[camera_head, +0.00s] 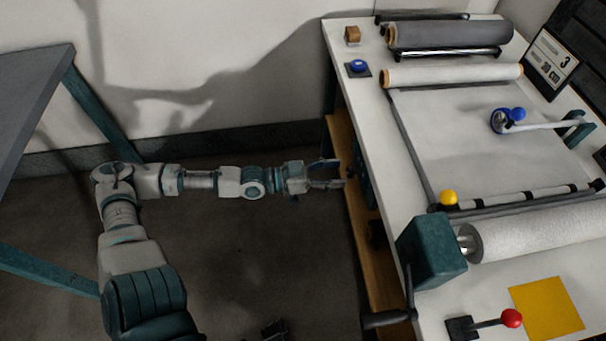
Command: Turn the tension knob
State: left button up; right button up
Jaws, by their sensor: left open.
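No label marks the tension knob, and I cannot tell which knob it is. A round blue knob (358,65) sits on a dark base at the bench's left edge. A yellow ball knob (448,197) stands by the near bar, and another blue knob (517,114) is on a pivoted arm over the sheet. My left gripper (338,173) is open and empty, its fingers pointing right. It is just left of the bench's side, apart from all the knobs. A small dark part at the bottom edge may be my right gripper (275,331); its jaws cannot be made out.
The white bench (397,207) carries a dark grey roll (450,35), a thin pale roll (455,74) and a large pale roll (540,230). A teal box (431,252), a crank (410,297) and a red-knobbed lever (511,318) are near. A grey table (30,95) stands left.

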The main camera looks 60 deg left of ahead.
pick_arm(q)
jog(key=v, duration=0.8)
jog(key=shift+s+a, duration=0.25)
jog(key=shift+s, duration=0.05)
